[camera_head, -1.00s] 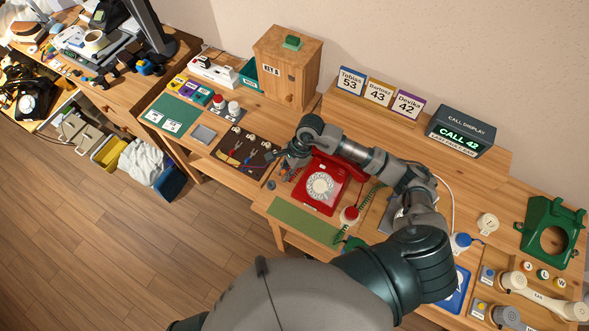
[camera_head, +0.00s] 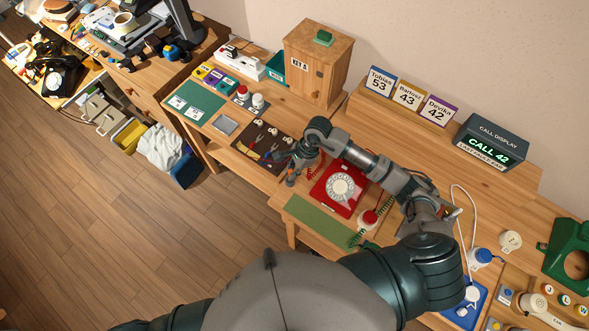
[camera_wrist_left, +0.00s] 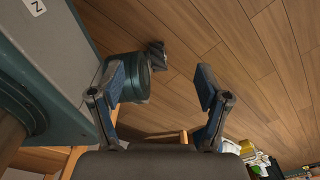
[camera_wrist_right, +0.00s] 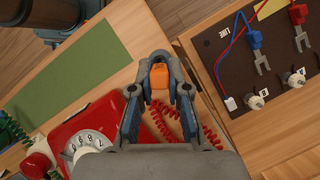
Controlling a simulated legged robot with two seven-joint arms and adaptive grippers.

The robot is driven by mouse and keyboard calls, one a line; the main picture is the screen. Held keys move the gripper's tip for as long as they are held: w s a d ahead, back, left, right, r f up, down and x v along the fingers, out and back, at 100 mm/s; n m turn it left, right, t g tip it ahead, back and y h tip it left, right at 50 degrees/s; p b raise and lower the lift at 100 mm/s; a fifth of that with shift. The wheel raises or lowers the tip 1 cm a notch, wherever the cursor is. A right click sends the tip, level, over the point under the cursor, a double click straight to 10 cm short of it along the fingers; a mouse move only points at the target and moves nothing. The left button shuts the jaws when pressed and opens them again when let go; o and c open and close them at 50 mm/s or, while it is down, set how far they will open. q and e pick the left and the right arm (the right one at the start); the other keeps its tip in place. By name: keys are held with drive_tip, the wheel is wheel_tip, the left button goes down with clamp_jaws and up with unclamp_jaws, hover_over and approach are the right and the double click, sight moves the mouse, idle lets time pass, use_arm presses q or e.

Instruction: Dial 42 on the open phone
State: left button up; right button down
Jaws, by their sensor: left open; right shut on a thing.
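The red dial phone (camera_head: 345,187) with its pale rotary dial sits on the desk, and part of it shows in the right wrist view (camera_wrist_right: 88,137). The call display (camera_head: 490,145) reads "CALL 42". My right gripper (camera_head: 292,176) is just left of the phone. In the right wrist view it is shut on a small orange piece (camera_wrist_right: 160,77), with a red coiled cord (camera_wrist_right: 163,122) close below. Whether the cord joins the piece is hidden. My left gripper (camera_wrist_left: 162,82) is open and empty above the floor.
A dark board (camera_head: 262,143) with plugs and coloured leads lies left of the phone. A green mat (camera_head: 320,218) is in front. Name cards (camera_head: 408,97) stand behind. A wooden cabinet (camera_head: 318,62) is at the back. A green phone casing (camera_head: 570,255) is at right.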

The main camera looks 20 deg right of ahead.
drive_tip(key=shift+a+r, duration=0.1)
drive_tip(key=shift+a, duration=0.5)
drive_tip(key=shift+d+b, duration=0.3)
drive_tip(key=shift+d, duration=0.9)
drive_tip(key=shift+a, duration=0.65)
use_arm(q)
drive_tip(key=shift+s+a+f, duration=0.1)
drive_tip(key=shift+a+f, duration=0.3)
drive_tip(key=shift+a, duration=0.4)
drive_tip(key=shift+f, duration=0.1)
use_arm(e)
drive_tip(key=shift+d, duration=0.2)
use_arm(q)
drive_tip(key=shift+d, duration=0.3)
use_arm(e)
drive_tip(key=shift+d, duration=0.2)
